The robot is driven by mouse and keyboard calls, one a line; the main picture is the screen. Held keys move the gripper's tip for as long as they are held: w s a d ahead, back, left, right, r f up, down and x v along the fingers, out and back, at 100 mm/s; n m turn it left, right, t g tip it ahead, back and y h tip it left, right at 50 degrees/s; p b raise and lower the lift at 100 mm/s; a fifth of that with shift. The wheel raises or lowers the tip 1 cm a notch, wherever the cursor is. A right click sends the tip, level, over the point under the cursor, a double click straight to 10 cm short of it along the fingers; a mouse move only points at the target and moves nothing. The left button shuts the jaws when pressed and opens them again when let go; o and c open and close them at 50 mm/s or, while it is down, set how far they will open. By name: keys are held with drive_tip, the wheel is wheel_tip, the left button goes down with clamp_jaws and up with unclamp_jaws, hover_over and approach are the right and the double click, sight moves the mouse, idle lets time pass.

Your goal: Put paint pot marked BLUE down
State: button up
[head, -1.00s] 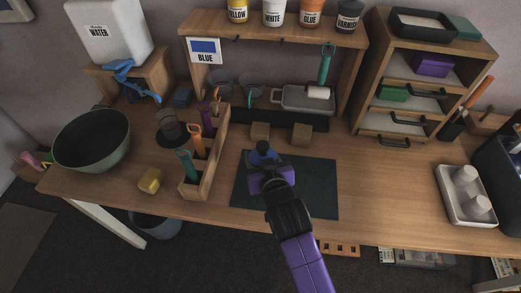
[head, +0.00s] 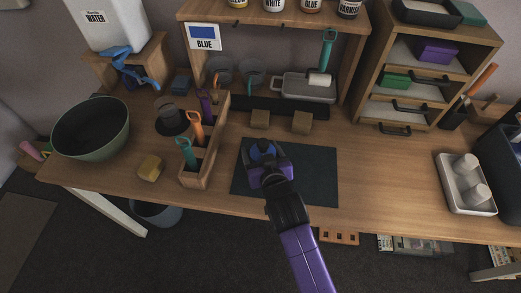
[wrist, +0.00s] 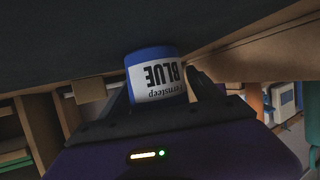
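The paint pot marked BLUE (wrist: 157,78) has a blue body and a white label, which reads upside down in the wrist view. In the head view its blue top (head: 262,149) shows over the dark mat (head: 312,178), towards the mat's left part. My purple gripper (head: 264,158) has one dark finger on each side of the pot, and it appears shut on it. I cannot tell whether the pot's base touches the mat.
Two small wooden blocks (head: 260,119) (head: 302,123) stand behind the mat. A BLUE sign (head: 205,40) hangs on the shelf. The mat's right part is clear.

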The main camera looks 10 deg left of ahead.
drive_tip(key=shift+r, duration=0.25)
drive_tip(key=v, duration=1.2)
drive_tip(key=shift+f+p, duration=0.1)
drive_tip(key=shift+p, duration=0.2)
drive_tip(key=shift+m+h, duration=0.4)
drive_tip(key=s+d+f, duration=0.1)
drive_tip(key=s+d, duration=0.3)
drive_tip(key=s+d+f, duration=0.1)
drive_tip(key=s+d, duration=0.2)
drive_tip(key=shift+d+f, duration=0.1)
drive_tip(key=shift+f, duration=0.25)
drive_tip(key=s+d+r+m+h, duration=0.1)
drive_tip(key=s+d+r, duration=0.2)
drive_tip(key=s, duration=0.5)
drive_tip(key=s+d+r+m+t+h, duration=0.1)
drive_tip(key=s+d+r, duration=0.3)
drive_tip(key=s+d, duration=0.2)
drive_tip(key=s+d+r+m+t+h, duration=0.1)
drive_tip(key=s+d, duration=0.4)
drive_tip(key=s, duration=0.5)
wheel_tip(320, 180, up, 2)
drive_tip(key=shift+r+h, duration=0.2)
drive_tip(key=shift+h, duration=0.3)
